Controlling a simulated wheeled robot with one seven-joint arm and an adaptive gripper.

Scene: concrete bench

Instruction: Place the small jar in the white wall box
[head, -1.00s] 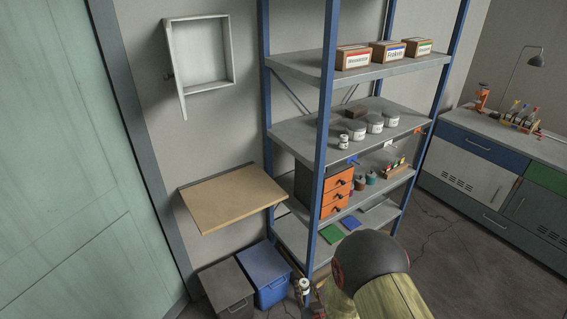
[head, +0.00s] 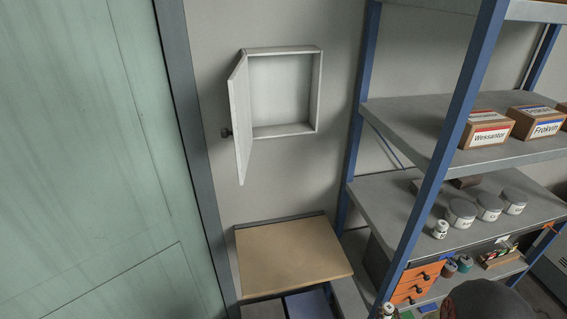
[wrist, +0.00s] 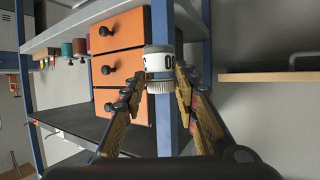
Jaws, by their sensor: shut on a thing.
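My gripper (wrist: 160,80) is shut on the small jar (wrist: 158,62) in the wrist view, with one finger on each side. The jar has a grey-white body, a dark-lettered label and a ribbed white lid toward the picture's bottom. In the head view the top of the held jar (head: 387,310) shows at the bottom edge, low in front of the shelf; most of the gripper is out of frame. The white wall box (head: 318,92) hangs on the wall, well above and left of the jar. Its door (head: 240,120) stands open to the left, and the inside looks empty.
A wooden wall table (head: 290,258) sits below the box. A blue-posted shelf rack (head: 440,150) stands right, holding labelled boxes (head: 478,131), grey jars (head: 489,206), another small jar (head: 440,229) and orange drawers (head: 415,282). A green door (head: 85,150) is left. Space before the box is clear.

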